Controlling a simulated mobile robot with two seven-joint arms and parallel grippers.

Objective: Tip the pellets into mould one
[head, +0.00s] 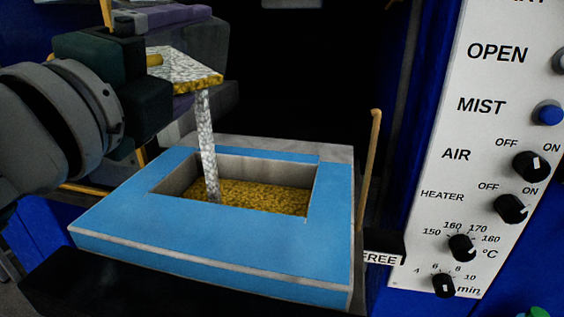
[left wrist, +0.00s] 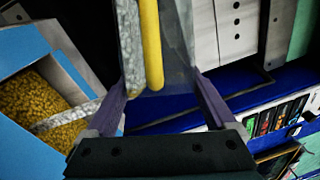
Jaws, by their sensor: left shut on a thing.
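The blue mould (head: 210,240) is an open block with a rectangular cavity. Yellow-brown pellets (head: 250,196) cover the cavity floor. My left gripper (head: 165,62) is shut on a see-through greyish container (head: 195,38) above and behind the mould's left part. The container is tilted, and its speckled grey and yellow contents (head: 190,68) show at the lower edge. A speckled whitish stream (head: 208,140) runs from there into the cavity. My right gripper is out of view.
A white control panel (head: 470,130) with knobs and buttons stands at the right. A thin tan rod (head: 372,165) rises by the mould's right side, near a dark block marked FREE (head: 383,259). The space behind the mould is dark.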

